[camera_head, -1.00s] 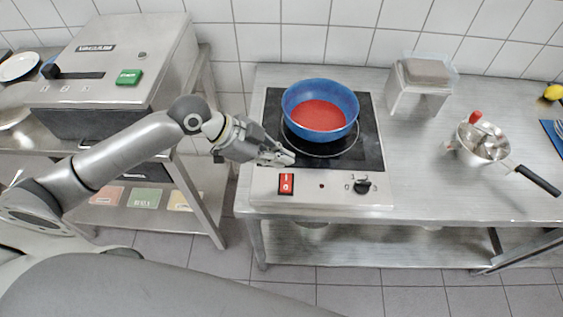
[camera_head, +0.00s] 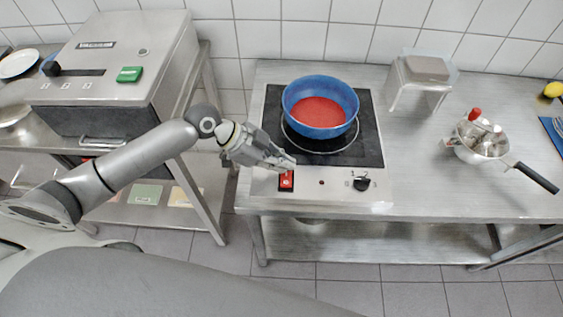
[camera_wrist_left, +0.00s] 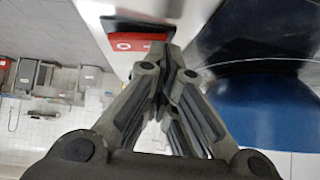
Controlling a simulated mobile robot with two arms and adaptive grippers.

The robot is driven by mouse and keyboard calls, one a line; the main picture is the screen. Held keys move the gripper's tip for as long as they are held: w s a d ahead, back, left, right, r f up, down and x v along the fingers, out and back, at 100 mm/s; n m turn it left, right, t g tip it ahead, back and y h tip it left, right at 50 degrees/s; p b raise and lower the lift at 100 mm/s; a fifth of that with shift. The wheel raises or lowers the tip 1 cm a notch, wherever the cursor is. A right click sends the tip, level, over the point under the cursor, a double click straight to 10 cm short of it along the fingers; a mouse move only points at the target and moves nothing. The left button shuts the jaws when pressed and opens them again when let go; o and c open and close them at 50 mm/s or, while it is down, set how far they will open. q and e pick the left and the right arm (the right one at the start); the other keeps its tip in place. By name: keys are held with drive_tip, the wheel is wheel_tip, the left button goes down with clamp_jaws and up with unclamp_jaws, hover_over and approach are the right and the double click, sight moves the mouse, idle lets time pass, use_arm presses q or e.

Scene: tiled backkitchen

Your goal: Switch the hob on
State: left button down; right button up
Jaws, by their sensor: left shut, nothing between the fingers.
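The hob (camera_head: 376,135) is a black glass plate in a steel housing on the steel table. Its red rocker switch (camera_head: 286,183) is on the left of the front panel, with a small dark red lamp (camera_head: 321,183) and a black knob (camera_head: 361,184) to its right. My left gripper (camera_head: 291,163) is shut and empty, its tips right at the switch's upper edge and partly covering it. In the left wrist view the shut fingertips (camera_wrist_left: 167,50) overlap the red switch (camera_wrist_left: 132,43); I cannot tell whether they touch it. My right gripper is out of view.
A blue pan (camera_head: 322,128) with a red inside stands on the hob, close to my left gripper. A strainer-like pot (camera_head: 483,143) and a clear stand (camera_head: 420,85) are to the right. A vacuum machine (camera_head: 118,95) stands at left.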

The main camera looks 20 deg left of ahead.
use_arm(q)
drive_tip(key=shift+s, duration=0.15)
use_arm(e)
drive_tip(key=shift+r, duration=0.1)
use_arm(q)
drive_tip(key=shift+s+d+r+p, duration=0.25)
drive_tip(key=shift+s+p, duration=0.4)
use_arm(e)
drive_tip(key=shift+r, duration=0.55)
